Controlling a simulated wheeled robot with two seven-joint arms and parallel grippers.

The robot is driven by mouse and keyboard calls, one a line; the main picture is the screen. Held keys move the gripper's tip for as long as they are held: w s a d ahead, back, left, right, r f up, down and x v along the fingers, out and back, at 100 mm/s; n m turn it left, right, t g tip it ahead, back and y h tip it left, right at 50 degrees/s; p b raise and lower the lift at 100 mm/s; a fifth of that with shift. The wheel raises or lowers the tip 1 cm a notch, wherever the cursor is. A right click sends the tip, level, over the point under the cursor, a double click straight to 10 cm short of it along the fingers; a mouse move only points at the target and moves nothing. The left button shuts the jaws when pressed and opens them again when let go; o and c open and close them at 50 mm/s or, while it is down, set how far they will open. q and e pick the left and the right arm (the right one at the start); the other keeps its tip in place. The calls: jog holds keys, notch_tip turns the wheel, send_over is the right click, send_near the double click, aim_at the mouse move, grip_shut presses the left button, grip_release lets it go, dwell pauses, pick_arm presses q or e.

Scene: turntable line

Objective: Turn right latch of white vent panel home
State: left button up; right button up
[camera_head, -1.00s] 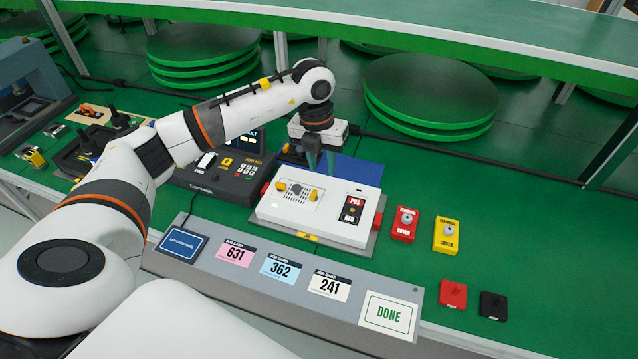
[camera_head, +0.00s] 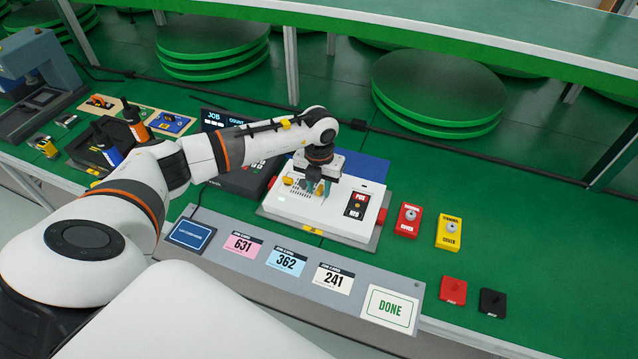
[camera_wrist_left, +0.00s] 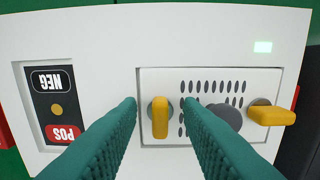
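The white vent panel is on top of a white box (camera_head: 330,213); its slotted plate (camera_wrist_left: 212,85) shows in the left wrist view, upside down relative to the head view. The right latch (camera_wrist_left: 159,118) is a yellow knob standing upright in that view, on the side near the POS/NEG block. The other yellow latch (camera_wrist_left: 270,115) lies sideways at the opposite edge; it also shows in the head view (camera_head: 287,181). My left gripper (camera_wrist_left: 161,102) is open, its teal fingers on either side of the right latch with gaps visible. My right gripper is out of view.
A POS/NEG block (camera_head: 356,205) sits on the box. Red (camera_head: 407,220) and yellow (camera_head: 448,232) cover blocks stand to its right. A grey strip with job cards and a DONE card (camera_head: 389,309) runs in front. A dark console (camera_head: 236,178) stands behind left.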

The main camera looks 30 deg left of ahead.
pick_arm(q)
jog(key=shift+c, duration=0.2)
grip_shut()
